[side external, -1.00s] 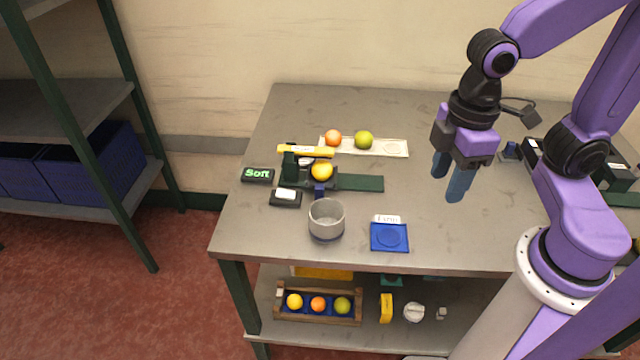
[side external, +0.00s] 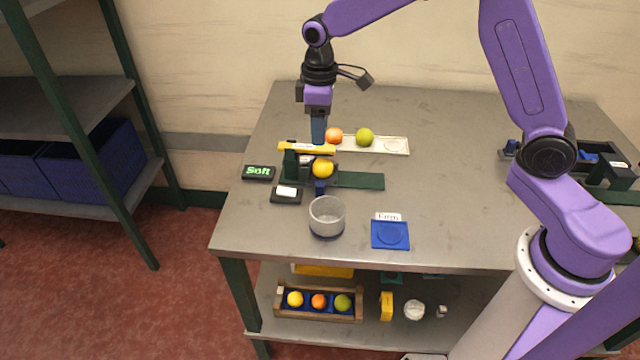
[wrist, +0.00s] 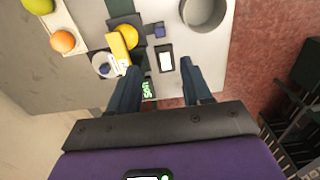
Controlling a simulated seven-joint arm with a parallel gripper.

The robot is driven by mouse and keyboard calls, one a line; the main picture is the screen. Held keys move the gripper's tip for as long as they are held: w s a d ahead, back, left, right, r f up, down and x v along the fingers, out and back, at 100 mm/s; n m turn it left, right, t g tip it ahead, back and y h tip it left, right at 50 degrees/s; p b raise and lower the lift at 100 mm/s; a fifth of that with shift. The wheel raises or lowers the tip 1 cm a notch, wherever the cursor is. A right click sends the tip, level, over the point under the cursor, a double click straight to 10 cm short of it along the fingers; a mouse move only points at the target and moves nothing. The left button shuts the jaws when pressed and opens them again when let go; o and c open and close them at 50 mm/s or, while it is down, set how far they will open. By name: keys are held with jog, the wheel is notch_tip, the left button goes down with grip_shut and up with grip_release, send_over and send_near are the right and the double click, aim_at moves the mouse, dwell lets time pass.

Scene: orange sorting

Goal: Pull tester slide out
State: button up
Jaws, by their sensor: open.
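The tester (side external: 290,165) is a dark green device on the left part of the table, with a yellow bar (side external: 306,148) across its top. A yellow-orange fruit (side external: 322,169) sits in it, and a blue block (side external: 320,187) shows at its front. In the wrist view the yellow bar (wrist: 117,48), the fruit (wrist: 127,34) and the blue block (wrist: 159,31) lie beyond the fingers. My gripper (side external: 318,132) is open and empty, fingers down, above and behind the tester; it also shows in the wrist view (wrist: 161,65). The fingers hide part of the tester there.
A sign reading "Soft" (side external: 258,172) and a black box with a white face (side external: 286,194) stand near the tester. A grey cup (side external: 326,215) and blue pad (side external: 390,236) are in front. A pale tray (side external: 401,151) behind holds an orange and a green fruit.

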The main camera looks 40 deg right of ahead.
aim_at(320, 184)
notch_tip(320, 184, down, 17)
jog(key=shift+f, duration=0.1)
dwell(0.5)
grip_shut()
jog(key=s+d, duration=0.9)
